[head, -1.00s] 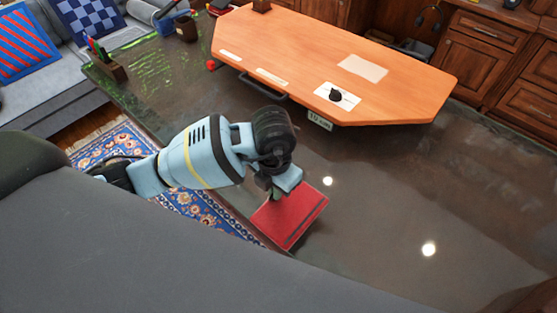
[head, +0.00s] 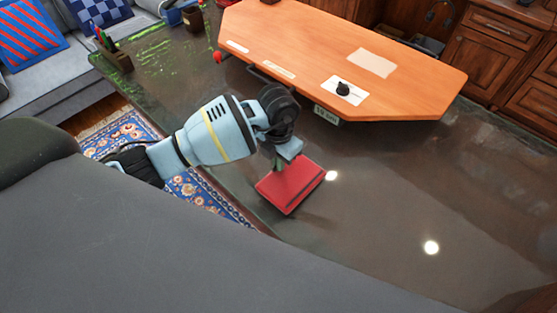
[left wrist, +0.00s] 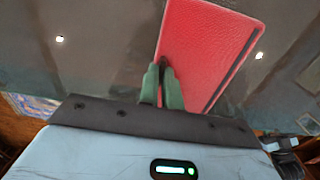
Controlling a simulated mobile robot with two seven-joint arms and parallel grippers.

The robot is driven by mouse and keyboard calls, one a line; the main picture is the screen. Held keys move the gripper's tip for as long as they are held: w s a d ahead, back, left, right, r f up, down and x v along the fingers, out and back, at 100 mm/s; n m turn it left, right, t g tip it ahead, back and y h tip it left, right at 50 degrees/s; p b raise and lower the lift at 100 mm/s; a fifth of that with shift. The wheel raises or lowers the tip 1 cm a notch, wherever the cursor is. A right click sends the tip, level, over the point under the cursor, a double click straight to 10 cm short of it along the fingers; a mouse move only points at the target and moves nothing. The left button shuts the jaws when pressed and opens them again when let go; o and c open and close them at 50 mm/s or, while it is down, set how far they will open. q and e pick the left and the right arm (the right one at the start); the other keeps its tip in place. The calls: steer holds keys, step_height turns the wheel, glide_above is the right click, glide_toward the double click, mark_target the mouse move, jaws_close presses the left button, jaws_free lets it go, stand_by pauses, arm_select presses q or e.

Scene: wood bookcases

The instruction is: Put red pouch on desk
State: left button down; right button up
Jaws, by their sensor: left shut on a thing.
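The red pouch (head: 291,186) is a flat red rectangle in the head view, over the dark glossy desk (head: 375,215). My right gripper is not in view.
An orange wooden board (head: 330,55) with a black knob (head: 343,88) lies across the far part of the desk. A pen holder (head: 113,57) stands at the far left. A patterned rug (head: 125,133) shows beyond the left edge. The desk's right side is clear.

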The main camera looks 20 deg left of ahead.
arm_select(q)
steer(key=shift+f, duration=0.2)
steer(key=shift+f, duration=0.15)
steer(key=c, duration=1.6)
jaws_free()
step_height(320, 180, up, 12)
steer(key=shift+r+p, duration=0.15)
steer(key=shift+p, duration=0.25)
